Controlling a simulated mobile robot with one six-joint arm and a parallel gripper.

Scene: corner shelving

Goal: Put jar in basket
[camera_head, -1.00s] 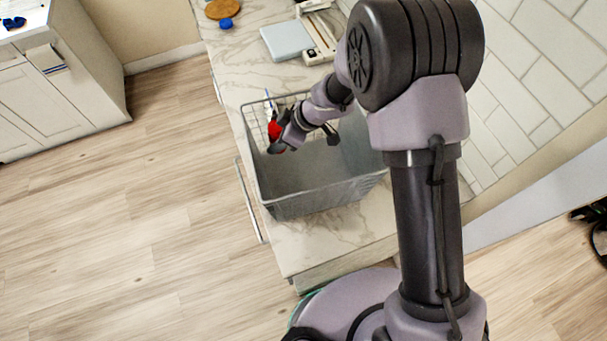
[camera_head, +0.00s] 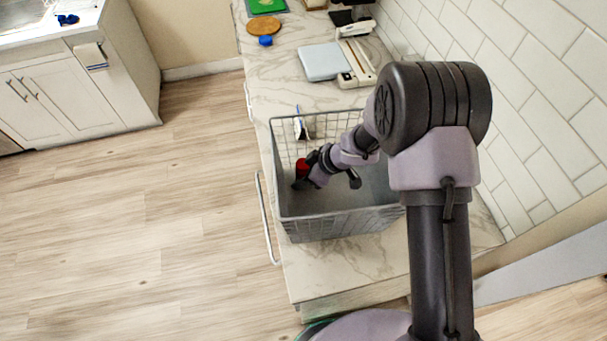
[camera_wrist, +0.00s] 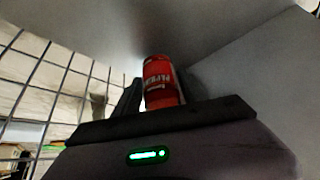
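The red jar (camera_head: 302,167) is inside the grey basket (camera_head: 345,226), toward its left side and below the rim. In the wrist view the jar (camera_wrist: 160,80), with a red label, stands between the two dark fingers of my gripper (camera_wrist: 157,92). The fingers appear closed against its sides. In the head view my gripper (camera_head: 305,172) reaches down into the basket from the right, and my wrist covers part of the jar. Whether the jar touches the basket floor cannot be told.
The basket stands on a marble counter (camera_head: 270,85). A white item (camera_head: 300,127) is at the basket's far wall. Behind are a pale scale-like device (camera_head: 325,62), a blue lid (camera_head: 265,41) and a round wooden board (camera_head: 263,27). A tiled wall (camera_head: 530,120) bounds the right.

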